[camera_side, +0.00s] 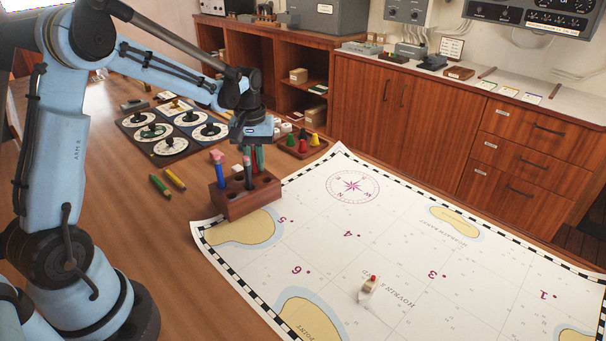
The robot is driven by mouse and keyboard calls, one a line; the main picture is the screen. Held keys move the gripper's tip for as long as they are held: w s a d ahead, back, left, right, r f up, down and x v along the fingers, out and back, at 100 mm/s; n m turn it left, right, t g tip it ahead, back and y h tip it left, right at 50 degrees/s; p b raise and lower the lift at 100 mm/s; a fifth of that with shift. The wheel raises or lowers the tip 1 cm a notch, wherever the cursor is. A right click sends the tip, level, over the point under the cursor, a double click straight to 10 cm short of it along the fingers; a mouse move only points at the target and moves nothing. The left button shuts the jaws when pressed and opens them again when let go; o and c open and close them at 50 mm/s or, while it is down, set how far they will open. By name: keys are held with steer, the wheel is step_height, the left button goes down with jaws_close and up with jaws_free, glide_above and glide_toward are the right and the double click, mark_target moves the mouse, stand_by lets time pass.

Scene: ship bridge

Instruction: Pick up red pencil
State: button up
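The wooden pencil holder (243,198) stands on the table at the chart's left corner. An upright blue item with a pinkish-red top (217,168) is in its left part. Dark and greenish upright shapes (258,158) rise at its middle, just under my gripper (252,148); I cannot tell clearly which are pencils and which are fingers. My gripper points down over the holder, and its opening is too small and dark to judge. I cannot pick out a red pencil with certainty.
A large chart (400,240) covers the table's right side, with a small boat-like piece (368,288) on it. Behind the holder are a tray of round dials (172,127) and a small rack of coloured pegs (302,145).

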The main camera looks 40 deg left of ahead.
jaws_close()
